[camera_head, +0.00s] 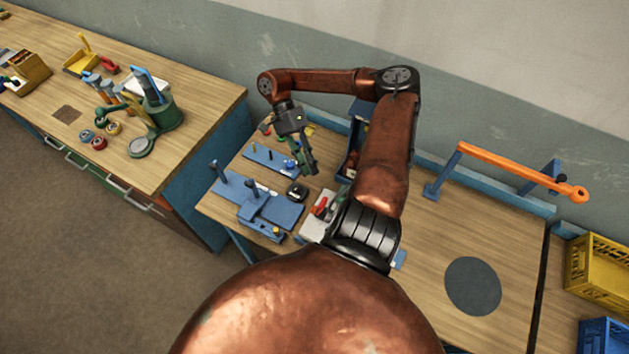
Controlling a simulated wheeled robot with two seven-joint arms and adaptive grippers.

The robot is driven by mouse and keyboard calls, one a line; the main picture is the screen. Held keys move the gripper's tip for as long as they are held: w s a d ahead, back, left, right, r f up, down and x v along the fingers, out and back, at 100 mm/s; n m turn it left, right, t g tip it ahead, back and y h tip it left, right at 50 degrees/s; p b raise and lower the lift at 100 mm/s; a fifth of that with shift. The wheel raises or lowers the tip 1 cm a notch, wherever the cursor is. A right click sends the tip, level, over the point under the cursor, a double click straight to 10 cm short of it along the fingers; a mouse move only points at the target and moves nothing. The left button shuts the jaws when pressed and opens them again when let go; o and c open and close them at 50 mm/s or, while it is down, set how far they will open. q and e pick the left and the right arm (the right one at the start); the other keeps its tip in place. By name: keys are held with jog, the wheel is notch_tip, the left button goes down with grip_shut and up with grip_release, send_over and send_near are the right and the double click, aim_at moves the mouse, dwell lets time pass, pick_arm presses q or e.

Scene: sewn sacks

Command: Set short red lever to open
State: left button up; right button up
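A small red lever (320,207) sits on a pale grey block (313,229) on the wooden workbench, just left of my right arm. My arm hides part of that block, and the lever's exact setting is too small to tell. My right gripper (309,162) hangs from the bent arm above the bench, higher in the picture than the red lever and apart from it. Its dark fingers are seen nearly edge-on, so their gap does not show. No object can be made out in them. My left gripper is not in view.
Blue fixtures (270,207) stand left of the lever, with a small black item (297,190) beside them. An orange bar (510,166) rises at the back right. A dark round mat (472,286) lies on clear bench.

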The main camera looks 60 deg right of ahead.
aim_at(321, 206)
jog(key=shift+v, duration=1.15)
jog(key=x, duration=1.1)
jog(key=shift+s+a+f, duration=0.1)
jog(key=shift+s+f, duration=0.15)
jog(key=shift+s, duration=0.05)
jog(key=shift+a+f, duration=0.1)
jog(key=shift+f, duration=0.05)
jog(key=shift+s, duration=0.2)
jog(key=shift+w, duration=0.1)
